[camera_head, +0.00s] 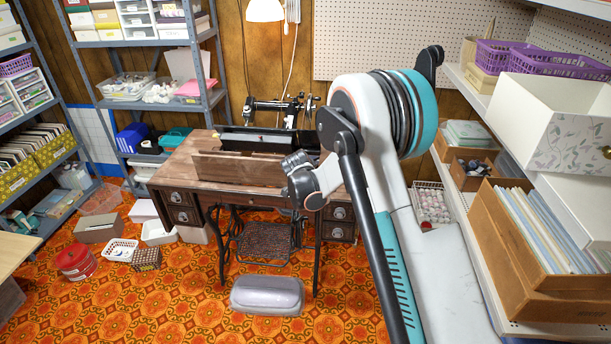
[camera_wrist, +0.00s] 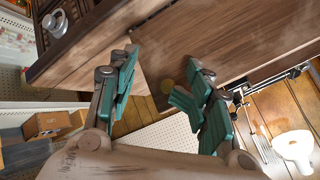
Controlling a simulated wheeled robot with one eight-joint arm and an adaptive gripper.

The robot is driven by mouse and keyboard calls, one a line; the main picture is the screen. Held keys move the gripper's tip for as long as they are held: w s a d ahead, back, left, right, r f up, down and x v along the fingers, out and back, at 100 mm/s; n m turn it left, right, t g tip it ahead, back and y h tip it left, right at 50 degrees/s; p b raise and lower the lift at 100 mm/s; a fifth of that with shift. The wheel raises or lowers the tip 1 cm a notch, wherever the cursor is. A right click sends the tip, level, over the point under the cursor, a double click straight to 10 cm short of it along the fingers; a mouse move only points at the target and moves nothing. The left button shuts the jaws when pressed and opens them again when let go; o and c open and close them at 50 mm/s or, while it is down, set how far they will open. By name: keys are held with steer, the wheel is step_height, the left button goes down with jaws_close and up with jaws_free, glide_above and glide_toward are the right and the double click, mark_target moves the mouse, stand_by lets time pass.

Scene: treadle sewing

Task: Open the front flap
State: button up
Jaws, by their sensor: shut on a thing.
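The treadle sewing table (camera_head: 175,170) stands against the wood-panelled wall. The front flap (camera_head: 235,169), a long brown wooden panel, stands tilted up along the table's front, before the black sewing machine (camera_head: 290,108). My gripper (camera_head: 299,167) is at the flap's right end, partly hidden by my own arm. In the wrist view the teal-padded fingers (camera_wrist: 160,95) stand on either side of a corner of the flap (camera_wrist: 225,40), with the gripper shut on it. The exact contact is hard to see.
Baskets and boxes (camera_head: 97,227) lie at left. A shelf with a wooden file box (camera_head: 530,240) runs along the right. The floor at front left is clear.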

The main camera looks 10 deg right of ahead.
steer(key=shift+s+d+f, duration=0.1)
steer(key=shift+d, duration=0.05)
steer(key=s+a+f+b, duration=0.1)
steer(key=s+a+b, duration=0.2)
steer(key=s, duration=1.1)
steer(key=shift+s+a, duration=0.4)
steer(key=shift+a, duration=0.65)
stand_by(0.3)
stand_by(0.4)
steer(key=v, duration=1.2)
steer(key=shift+d, duration=0.15)
